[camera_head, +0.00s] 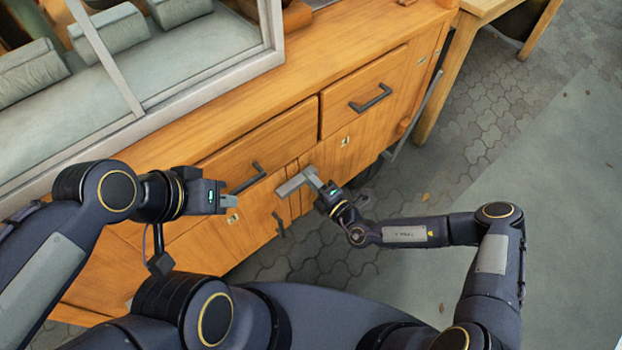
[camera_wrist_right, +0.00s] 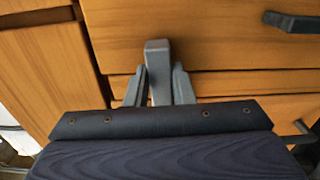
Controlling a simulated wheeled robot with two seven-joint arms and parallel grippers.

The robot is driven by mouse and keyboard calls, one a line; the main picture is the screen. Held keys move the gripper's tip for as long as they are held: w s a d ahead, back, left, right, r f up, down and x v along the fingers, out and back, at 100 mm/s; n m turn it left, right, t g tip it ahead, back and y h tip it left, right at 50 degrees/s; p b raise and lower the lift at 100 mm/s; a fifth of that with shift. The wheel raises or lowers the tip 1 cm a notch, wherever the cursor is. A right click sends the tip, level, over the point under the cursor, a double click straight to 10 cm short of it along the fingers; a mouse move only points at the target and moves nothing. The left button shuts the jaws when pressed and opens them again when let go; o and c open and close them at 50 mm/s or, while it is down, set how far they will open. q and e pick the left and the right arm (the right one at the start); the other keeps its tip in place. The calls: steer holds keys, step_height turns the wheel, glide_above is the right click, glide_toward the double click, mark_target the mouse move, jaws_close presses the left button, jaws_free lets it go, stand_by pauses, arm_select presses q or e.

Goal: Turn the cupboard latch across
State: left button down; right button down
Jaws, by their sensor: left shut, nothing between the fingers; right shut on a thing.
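The cupboard latch (camera_head: 291,185) is a grey bar on the wooden cupboard front, below the drawers and near a narrow upright strip between the doors. In the head view it lies slanted, its right end at my right gripper (camera_head: 318,180). In the right wrist view the latch (camera_wrist_right: 157,58) stands between the two grey fingers of my right gripper (camera_wrist_right: 158,88), which are shut on it. The fingers hide its lower part. My left gripper (camera_head: 228,199) is shut and empty, in front of the cupboard, left of the latch and apart from it.
The wooden cupboard (camera_head: 225,127) has drawers with dark handles (camera_head: 370,98). A dark door handle (camera_head: 279,225) sits below the latch. A window with grey cushions (camera_head: 110,30) is above. A wooden table (camera_head: 455,75) stands at the right. The paved floor (camera_head: 480,130) on the right is mostly clear.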

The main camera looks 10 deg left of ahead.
steer(key=shift+s+f+m, duration=0.1)
steer(key=shift+f+m, duration=0.05)
steer(key=shift+m, duration=0.15)
stand_by(0.4)
steer(key=c, duration=1.2)
jaws_free()
steer(key=shift+c, duration=0.2)
steer(key=v, duration=0.7)
steer(key=shift+s+d+p, duration=0.2)
steer(key=shift+d+p, duration=0.1)
steer(key=shift+p, duration=0.1)
